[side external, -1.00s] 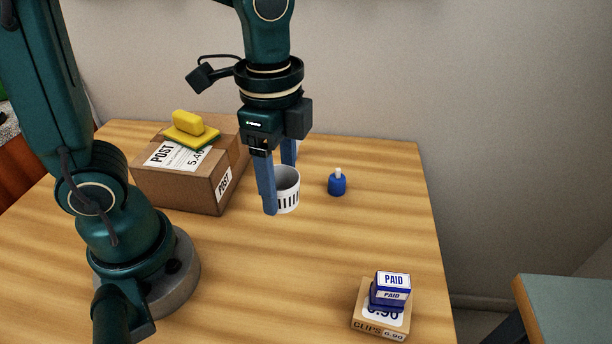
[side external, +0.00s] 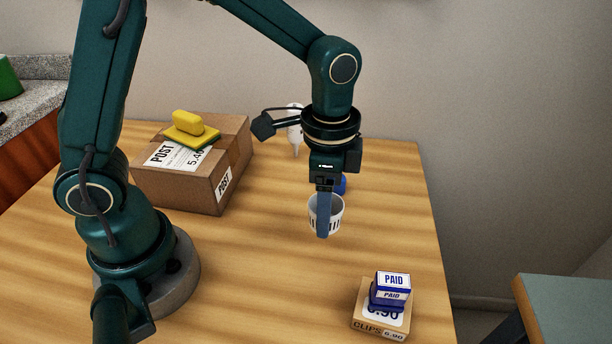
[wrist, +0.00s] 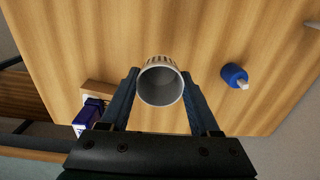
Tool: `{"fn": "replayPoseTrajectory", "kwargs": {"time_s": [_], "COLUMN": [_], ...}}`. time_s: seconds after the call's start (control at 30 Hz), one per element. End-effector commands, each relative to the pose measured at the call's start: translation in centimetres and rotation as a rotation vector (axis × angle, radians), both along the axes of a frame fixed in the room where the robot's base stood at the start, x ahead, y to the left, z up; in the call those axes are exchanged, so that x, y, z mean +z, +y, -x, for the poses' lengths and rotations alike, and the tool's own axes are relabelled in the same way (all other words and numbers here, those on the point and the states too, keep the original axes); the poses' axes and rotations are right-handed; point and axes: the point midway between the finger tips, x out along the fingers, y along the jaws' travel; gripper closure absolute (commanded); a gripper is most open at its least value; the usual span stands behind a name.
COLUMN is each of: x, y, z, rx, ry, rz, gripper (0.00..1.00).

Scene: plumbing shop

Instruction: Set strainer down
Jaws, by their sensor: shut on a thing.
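The strainer is a white, open-topped cup with dark slots around its wall; it shows in the side view (side external: 335,214) and in the wrist view (wrist: 160,86). My gripper (side external: 323,225) is shut on it, with one blue finger in front of it in the side view. In the wrist view my gripper (wrist: 160,95) has a finger on either side of the cup. The strainer is upright. Whether its base touches the table is hard to tell.
A blue bottle (wrist: 234,76) with a pale tip stands close by. A clips box (side external: 376,325) carries a blue PAID stamp (side external: 390,289). A cardboard box (side external: 185,185) with a yellow-topped green pad (side external: 190,130) is at left, a white bottle (side external: 295,138) behind. Wooden table (side external: 270,270) is clear in front.

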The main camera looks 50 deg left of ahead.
Motion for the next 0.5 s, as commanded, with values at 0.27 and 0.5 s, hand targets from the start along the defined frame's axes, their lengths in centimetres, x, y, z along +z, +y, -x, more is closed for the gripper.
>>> {"fn": "replayPoseTrajectory", "kwargs": {"time_s": [0.27, 0.5], "x": [-1.9, -4.8], "y": [-1.6, -1.6], "z": [-0.1, -0.1], "rx": [0.001, 0.001], "ry": [0.004, 0.002], "rz": [-0.001, 0.001], "gripper": [0.89, 0.89]}}
